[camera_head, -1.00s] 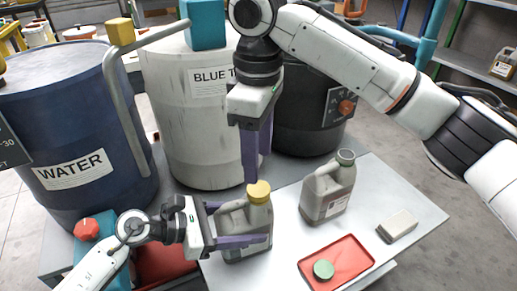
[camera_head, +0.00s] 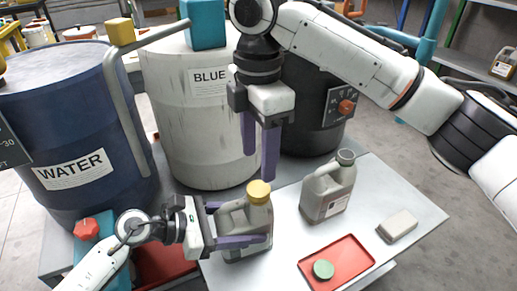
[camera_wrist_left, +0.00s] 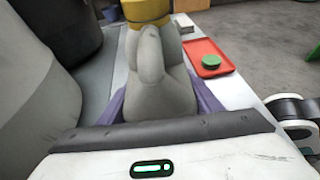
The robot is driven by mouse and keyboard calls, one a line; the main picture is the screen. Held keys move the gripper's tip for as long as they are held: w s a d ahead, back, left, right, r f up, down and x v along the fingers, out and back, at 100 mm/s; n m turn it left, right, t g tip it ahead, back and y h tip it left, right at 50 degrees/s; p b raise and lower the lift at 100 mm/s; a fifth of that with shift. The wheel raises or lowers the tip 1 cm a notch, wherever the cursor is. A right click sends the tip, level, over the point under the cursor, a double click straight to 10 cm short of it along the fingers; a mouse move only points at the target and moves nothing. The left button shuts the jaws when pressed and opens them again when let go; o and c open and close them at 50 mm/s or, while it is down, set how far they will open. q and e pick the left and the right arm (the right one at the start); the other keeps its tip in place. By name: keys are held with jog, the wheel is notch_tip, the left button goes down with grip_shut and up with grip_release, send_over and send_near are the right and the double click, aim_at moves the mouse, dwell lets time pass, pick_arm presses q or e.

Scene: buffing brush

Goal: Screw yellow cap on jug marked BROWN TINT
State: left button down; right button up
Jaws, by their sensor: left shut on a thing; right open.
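A grey-brown jug (camera_head: 235,217) stands on the pale table top, its label hidden. My left gripper (camera_head: 250,225) is shut around the jug's body from the left, and the same jug fills the middle of the left wrist view (camera_wrist_left: 160,88). The yellow cap (camera_head: 258,192) sits on top of this jug's neck; how far it is threaded cannot be told. It also shows in the left wrist view (camera_wrist_left: 147,12). My right gripper (camera_head: 259,150) is open and empty, pointing down above the cap, clear of it.
A second jug (camera_head: 328,190) with a dull green cap stands to the right, its label unreadable. A red tray (camera_head: 352,262) holds a green cap (camera_head: 323,269). A pale block (camera_head: 397,226) lies at the right. Drums, including the WATER drum (camera_head: 75,130), stand behind.

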aim_at(258, 188)
notch_tip(258, 188, down, 8)
jog(key=shift+r, duration=0.2)
jog(key=shift+c, duration=0.3)
jog(key=c, duration=1)
jog(key=m, duration=0.3)
jog(key=shift+m, duration=0.4)
jog(key=shift+c, duration=0.2)
jog(key=m, duration=0.5)
jog(key=o, duration=1.2)
jog(key=shift+o, duration=0.2)
jog(key=shift+r, duration=0.1)
notch_tip(258, 188, up, 12)
